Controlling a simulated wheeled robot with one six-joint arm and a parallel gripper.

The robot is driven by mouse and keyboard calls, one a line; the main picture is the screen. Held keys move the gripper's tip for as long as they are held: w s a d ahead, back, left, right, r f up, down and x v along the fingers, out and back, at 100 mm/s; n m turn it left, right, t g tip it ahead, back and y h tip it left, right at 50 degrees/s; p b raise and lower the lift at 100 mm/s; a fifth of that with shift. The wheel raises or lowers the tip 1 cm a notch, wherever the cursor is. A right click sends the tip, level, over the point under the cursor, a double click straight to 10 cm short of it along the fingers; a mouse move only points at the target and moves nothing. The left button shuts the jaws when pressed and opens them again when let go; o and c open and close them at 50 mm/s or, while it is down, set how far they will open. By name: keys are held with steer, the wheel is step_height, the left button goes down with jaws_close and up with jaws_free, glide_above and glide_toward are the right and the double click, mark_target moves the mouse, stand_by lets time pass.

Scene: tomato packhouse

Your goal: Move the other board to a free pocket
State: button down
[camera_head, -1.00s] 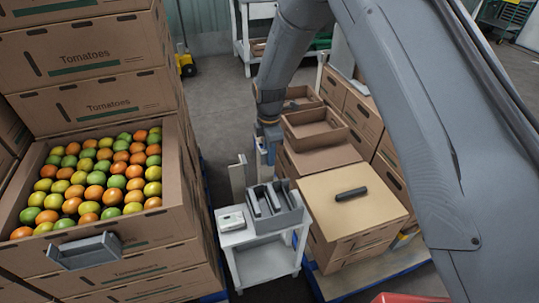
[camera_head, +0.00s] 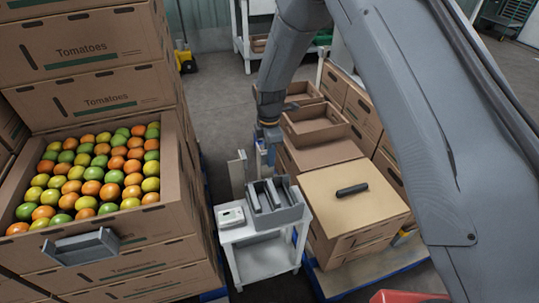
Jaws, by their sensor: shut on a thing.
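A grey rack (camera_head: 292,214) with narrow upright pockets stands on a small white table (camera_head: 262,262). Thin upright dividers or boards show at its top; I cannot tell which pockets are free. My gripper (camera_head: 266,152) points down just behind the rack, shut on a thin upright piece that looks like a board. The piece is small and partly hidden by the fingers and the rack. A pale upright panel (camera_head: 237,174) stands just left of my gripper; I cannot tell whether they touch.
A small white device (camera_head: 231,217) sits on the table, left of the rack. Stacked tomato cartons (camera_head: 95,55) and an open carton of tomatoes (camera_head: 183,197) fill the left. A closed carton (camera_head: 375,207) with a black bar (camera_head: 352,191) stands close on the right.

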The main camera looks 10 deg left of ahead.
steer(key=shift+f, duration=0.55)
steer(key=c, duration=1.6)
jaws_free()
steer(key=shift+r+p, duration=1.85)
steer(key=shift+r, duration=2.15)
